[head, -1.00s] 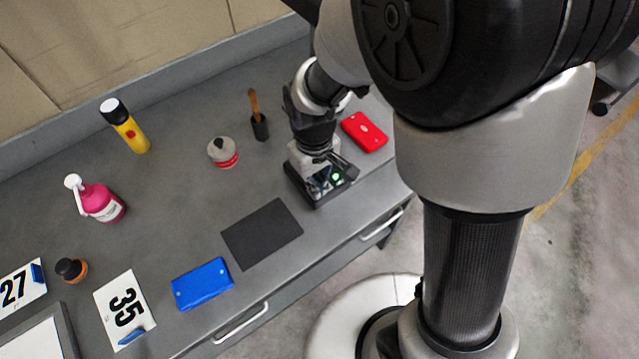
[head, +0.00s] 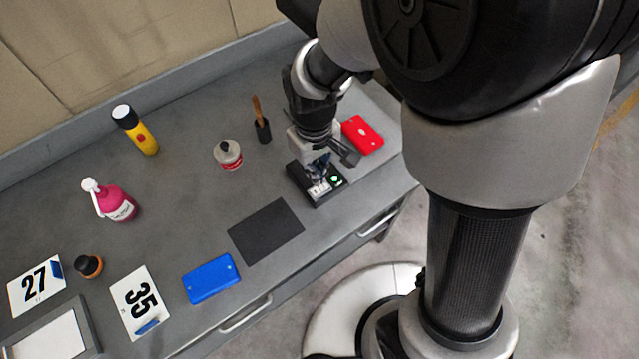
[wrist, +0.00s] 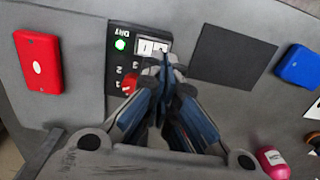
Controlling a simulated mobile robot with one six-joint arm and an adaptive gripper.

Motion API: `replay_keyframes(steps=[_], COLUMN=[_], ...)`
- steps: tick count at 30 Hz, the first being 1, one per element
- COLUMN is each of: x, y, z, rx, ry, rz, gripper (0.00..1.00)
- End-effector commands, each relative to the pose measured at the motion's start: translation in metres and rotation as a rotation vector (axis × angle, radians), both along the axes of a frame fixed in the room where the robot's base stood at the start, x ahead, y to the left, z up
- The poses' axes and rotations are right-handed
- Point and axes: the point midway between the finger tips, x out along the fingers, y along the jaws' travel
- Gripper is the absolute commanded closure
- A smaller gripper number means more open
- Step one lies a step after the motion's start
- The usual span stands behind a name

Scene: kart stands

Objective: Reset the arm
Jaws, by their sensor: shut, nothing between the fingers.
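My gripper (head: 321,161) is above the bench, over a small black switch box (head: 322,198) with a lit green lamp and white rocker switches. In the wrist view, my gripper (wrist: 168,62) has its fingertips together and empty. They overlap the picture of the switch box (wrist: 118,66), next to its white rocker. A red knob shows beside the fingers on the box. Whether the fingertips touch the box is unclear.
A red case (head: 362,135) lies right of my gripper. A dark mat (head: 265,232) and a blue case (head: 211,279) lie to the left.

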Motion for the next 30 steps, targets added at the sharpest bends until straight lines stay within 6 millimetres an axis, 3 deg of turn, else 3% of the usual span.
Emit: replay_keyframes(steps=[11,14,20,24,30], x=[0.000,0.000,-0.009,-0.032,-0.077], y=[0.000,-0.005,-0.037,-0.069,-0.108], z=[0.000,0.009,0.071,0.119,0.168], rx=[0.000,0.004,0.036,0.061,0.091], ry=[0.000,-0.012,-0.098,-0.174,-0.285], rz=[-0.001,-0.016,-0.134,-0.253,-0.415], gripper=[1.00,1.00,1.00,1.00,1.00])
